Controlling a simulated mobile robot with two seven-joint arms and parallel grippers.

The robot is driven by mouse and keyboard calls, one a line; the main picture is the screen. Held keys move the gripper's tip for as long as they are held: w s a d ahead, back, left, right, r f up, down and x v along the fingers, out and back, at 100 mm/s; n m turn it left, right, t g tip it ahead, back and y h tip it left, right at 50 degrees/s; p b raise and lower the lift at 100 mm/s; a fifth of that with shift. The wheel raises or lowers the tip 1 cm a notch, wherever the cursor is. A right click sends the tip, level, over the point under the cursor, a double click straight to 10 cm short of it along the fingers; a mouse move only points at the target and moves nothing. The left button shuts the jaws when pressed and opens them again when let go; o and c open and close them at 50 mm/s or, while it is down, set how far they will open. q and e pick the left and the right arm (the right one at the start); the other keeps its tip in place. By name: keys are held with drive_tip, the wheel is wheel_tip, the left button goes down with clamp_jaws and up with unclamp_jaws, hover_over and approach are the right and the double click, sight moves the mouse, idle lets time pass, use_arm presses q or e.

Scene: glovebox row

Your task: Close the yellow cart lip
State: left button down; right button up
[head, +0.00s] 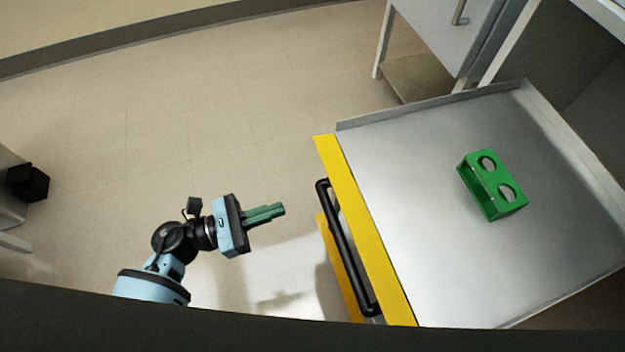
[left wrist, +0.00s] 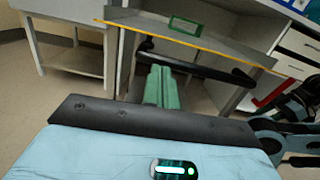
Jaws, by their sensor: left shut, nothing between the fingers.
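The yellow cart lip (head: 372,240) is a long flat strip along the near left edge of the cart's metal top (head: 420,200). It looks folded out, about level with the top; its exact tilt is hard to tell. In the left wrist view the lip (left wrist: 205,46) is a thin yellow line. A black handle bar (head: 346,245) runs along just outside it. My left gripper (head: 280,209) has its green fingers shut and empty, left of the handle and apart from it. The fingers also show in the left wrist view (left wrist: 162,90), pointing toward the handle.
A green two-hole holder (head: 492,185) stands on the cart top, away from the lip. Raised metal rims border the top's other sides. A white cabinet (head: 450,30) stands behind the cart. The floor left of the cart is clear.

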use_arm(q)
drive_tip(key=x, duration=1)
drive_tip(key=shift+m, duration=0.3)
use_arm(e)
drive_tip(key=shift+s, duration=0.25)
drive_tip(key=shift+w, duration=0.2)
drive_tip(key=shift+r, duration=0.1)
